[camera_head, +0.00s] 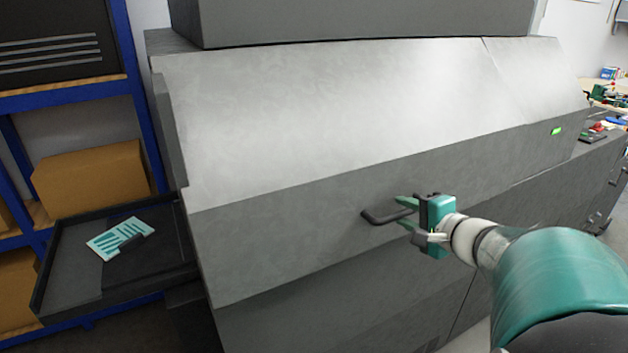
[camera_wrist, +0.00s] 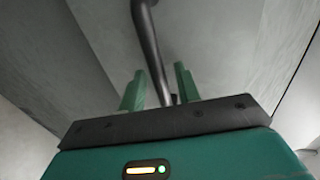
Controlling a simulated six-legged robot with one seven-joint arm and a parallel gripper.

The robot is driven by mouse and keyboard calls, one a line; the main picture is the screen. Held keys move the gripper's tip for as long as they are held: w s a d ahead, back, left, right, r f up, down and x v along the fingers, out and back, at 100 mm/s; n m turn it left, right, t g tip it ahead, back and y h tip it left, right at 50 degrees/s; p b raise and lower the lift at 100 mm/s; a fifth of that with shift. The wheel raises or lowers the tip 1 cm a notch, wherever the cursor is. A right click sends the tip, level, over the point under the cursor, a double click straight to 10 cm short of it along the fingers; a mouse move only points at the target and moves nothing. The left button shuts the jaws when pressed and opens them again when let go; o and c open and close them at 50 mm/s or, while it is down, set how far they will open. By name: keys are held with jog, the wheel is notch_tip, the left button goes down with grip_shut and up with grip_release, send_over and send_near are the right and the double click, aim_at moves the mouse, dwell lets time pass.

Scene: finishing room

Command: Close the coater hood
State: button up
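The coater hood (camera_head: 330,110) is the large grey sloping cover in the head view. Its front panel hangs down over the machine's lower body (camera_head: 320,310), and I see no open gap along its lower edge. A dark bar handle (camera_head: 378,217) sticks out from the front panel. My gripper (camera_head: 404,211) is at the right part of this handle, its green fingers apart. In the wrist view the handle (camera_wrist: 148,45) runs between the two open fingers (camera_wrist: 160,88). Whether a finger touches the bar I cannot tell.
A black tray (camera_head: 60,290) with a teal-and-white card (camera_head: 120,238) sits left of the machine. Blue shelving (camera_head: 143,90) with a cardboard box (camera_head: 92,180) stands behind it. A green-lit indicator (camera_head: 556,131) is on the machine's right side. A cluttered bench (camera_head: 610,145) lies at the far right.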

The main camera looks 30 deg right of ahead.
aim_at(392, 212)
jog(key=shift+w+f, duration=0.1)
jog(key=shift+w, duration=0.2)
grip_shut()
jog(key=shift+w+f, duration=1)
jog(key=shift+w, duration=0.2)
